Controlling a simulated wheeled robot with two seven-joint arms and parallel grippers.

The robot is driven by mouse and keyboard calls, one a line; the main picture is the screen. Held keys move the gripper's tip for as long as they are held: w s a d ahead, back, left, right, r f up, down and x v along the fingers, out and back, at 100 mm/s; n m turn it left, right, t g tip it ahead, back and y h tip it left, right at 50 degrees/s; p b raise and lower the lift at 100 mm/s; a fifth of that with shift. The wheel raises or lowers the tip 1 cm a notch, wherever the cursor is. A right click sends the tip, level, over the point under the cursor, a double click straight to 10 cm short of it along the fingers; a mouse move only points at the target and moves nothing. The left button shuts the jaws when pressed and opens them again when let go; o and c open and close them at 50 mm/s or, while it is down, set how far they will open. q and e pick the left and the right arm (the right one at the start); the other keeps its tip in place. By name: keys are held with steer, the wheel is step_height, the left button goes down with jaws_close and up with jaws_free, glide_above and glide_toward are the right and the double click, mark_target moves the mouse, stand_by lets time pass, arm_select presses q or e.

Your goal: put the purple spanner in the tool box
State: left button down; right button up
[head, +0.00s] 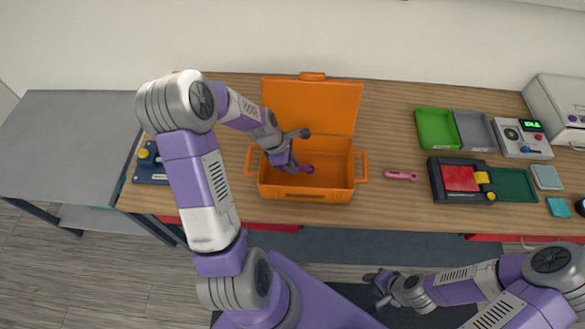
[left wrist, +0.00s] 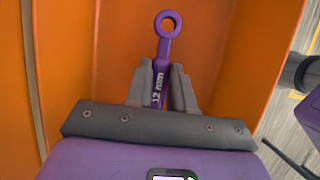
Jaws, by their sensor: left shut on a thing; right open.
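The purple spanner (left wrist: 167,32) is held between the fingers of my left gripper (left wrist: 160,88), with its ring end pointing away and "12 mm" on its shaft. In the head view the spanner's ring end (head: 308,169) shows over the inside of the orange tool box (head: 320,195). The tool box stands on the wooden table with its lid (head: 335,105) open at the back. My left gripper (head: 291,167) is shut on the spanner inside the box's outline; I cannot tell whether the spanner touches the floor. My right gripper (head: 380,285) is open and empty, low in front of the table.
A pink spanner (head: 400,176) lies on the table right of the box. Further right are a green tray (head: 437,129), a grey tray (head: 475,131) and a black-and-red device (head: 460,178). A blue device (head: 150,165) stands at the left end. Bare table lies behind the pink spanner.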

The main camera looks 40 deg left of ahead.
arm_select(q)
step_height(320, 180, down, 3)
steer(key=shift+s+r, duration=0.1)
steer(key=shift+r, duration=0.1)
steer(key=shift+f, duration=0.15)
steer(key=c, duration=1)
jaws_free()
steer(key=shift+a+r, duration=0.1)
steer(key=shift+r, duration=0.25)
steer(key=p+v, duration=0.1)
steer(key=v, duration=1)
steer(key=shift+a+r, duration=0.1)
steer(key=shift+r, duration=0.2)
